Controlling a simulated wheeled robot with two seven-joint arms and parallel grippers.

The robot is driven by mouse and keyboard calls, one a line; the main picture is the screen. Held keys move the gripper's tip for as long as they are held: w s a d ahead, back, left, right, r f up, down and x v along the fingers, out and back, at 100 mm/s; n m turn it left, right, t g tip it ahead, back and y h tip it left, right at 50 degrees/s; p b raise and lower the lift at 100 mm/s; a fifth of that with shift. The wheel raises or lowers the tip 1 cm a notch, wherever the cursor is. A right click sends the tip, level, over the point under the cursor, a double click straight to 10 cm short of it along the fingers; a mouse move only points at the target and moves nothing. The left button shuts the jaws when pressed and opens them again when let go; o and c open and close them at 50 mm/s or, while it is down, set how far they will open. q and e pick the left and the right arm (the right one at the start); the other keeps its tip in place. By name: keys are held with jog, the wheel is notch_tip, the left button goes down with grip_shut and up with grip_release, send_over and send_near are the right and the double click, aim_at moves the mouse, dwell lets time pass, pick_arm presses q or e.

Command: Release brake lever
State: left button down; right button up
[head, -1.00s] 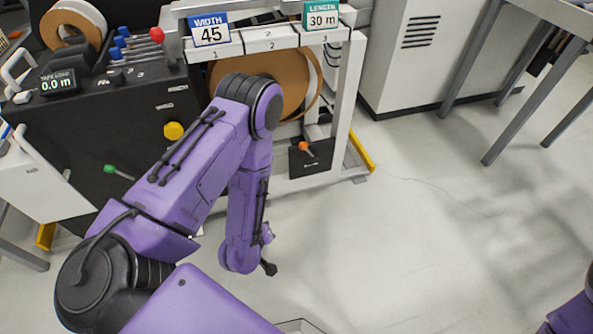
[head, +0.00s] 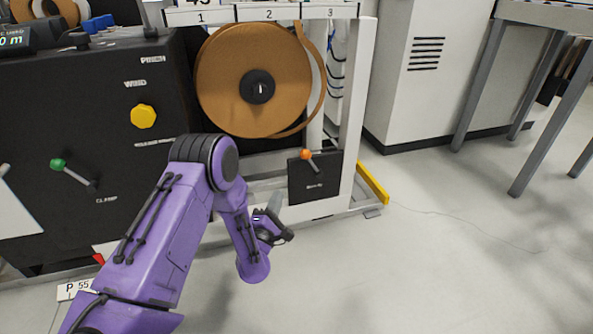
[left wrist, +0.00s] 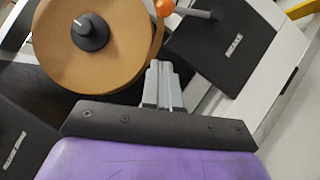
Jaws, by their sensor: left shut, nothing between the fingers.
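The brake lever (head: 307,156) has an orange knob and a short grey rod on a black panel (head: 316,186), low on the white frame below the brown roll. In the left wrist view its orange knob (left wrist: 165,8) and rod (left wrist: 196,13) show at the top, just beyond the fingertips. My left gripper (head: 280,222) is below and left of the panel in the head view, shut and empty, apart from the lever. Its shut fingers (left wrist: 159,72) point toward the knob in the left wrist view. My right gripper is not in view.
The brown tape roll (head: 240,85) hangs above the lever and also fills the upper left of the left wrist view (left wrist: 110,50).

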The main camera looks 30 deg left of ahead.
aim_at(312, 164)
pick_arm(q)
jog(key=d+b+x, duration=0.1)
jog(key=b+x, duration=0.1)
jog(key=x, duration=0.4)
jog(key=d+r+b+x, duration=0.1)
jog(key=b+x, duration=0.2)
jog(key=x, duration=0.3)
jog(key=shift+w+d, duration=0.2)
jog(key=shift+w, duration=0.45)
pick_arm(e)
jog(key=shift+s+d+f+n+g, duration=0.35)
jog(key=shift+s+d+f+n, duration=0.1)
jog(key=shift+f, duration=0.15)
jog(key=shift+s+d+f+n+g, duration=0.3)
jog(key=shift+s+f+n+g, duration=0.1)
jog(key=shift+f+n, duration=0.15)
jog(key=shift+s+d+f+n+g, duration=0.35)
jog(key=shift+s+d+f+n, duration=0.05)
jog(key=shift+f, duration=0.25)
pick_arm(q)
jog(key=shift+r, duration=0.15)
